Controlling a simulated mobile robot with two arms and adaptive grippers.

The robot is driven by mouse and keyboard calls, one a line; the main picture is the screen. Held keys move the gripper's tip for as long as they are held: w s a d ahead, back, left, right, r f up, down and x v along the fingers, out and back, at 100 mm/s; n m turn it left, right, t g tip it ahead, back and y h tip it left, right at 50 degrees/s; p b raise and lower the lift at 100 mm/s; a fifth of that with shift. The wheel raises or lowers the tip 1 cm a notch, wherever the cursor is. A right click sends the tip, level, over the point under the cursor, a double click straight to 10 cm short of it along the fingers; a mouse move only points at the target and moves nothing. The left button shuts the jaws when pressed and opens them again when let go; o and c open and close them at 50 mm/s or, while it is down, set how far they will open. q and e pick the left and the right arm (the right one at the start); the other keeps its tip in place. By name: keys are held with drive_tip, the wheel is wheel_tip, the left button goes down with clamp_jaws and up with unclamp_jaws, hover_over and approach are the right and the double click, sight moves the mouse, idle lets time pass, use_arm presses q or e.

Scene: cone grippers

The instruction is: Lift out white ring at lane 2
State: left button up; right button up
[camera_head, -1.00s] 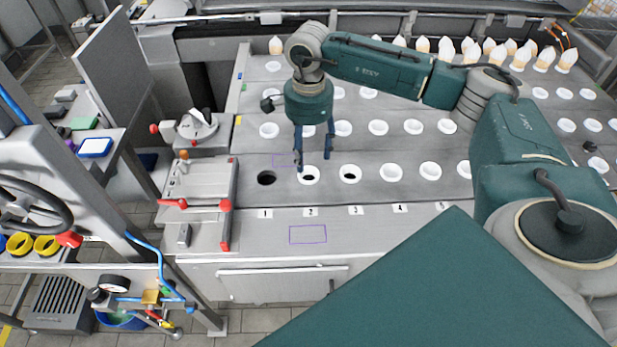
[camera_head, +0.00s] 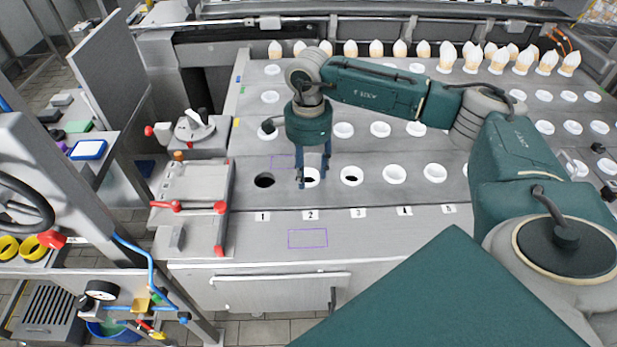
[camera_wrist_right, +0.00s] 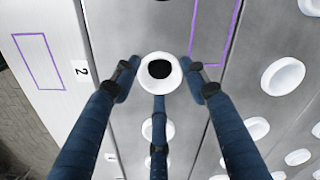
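The white ring at lane 2 (camera_head: 312,175) sits in its hole in the grey tabletop, behind the label "2". It shows whole in the right wrist view (camera_wrist_right: 146,75), with a dark opening in its middle. My right gripper (camera_head: 314,176) points down over lane 2, its fingers around the ring. In the right wrist view the right gripper (camera_wrist_right: 159,76) has its fingers spread, one at each side of the ring and one below it. The side fingertips are very close to the rim; contact cannot be told. My left gripper is not in view.
Lane 1 is a bare dark hole (camera_head: 264,180). Lane 3 holds a white ring with a dark opening (camera_head: 351,182). More white rings fill the rows behind. Cream-tipped cones (camera_head: 376,48) line the back. A purple outline (camera_head: 307,238) marks clear tabletop in front of lane 2.

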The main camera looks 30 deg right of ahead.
drive_tip(key=shift+r+p, duration=1.4)
drive_tip(key=shift+r, duration=1.15)
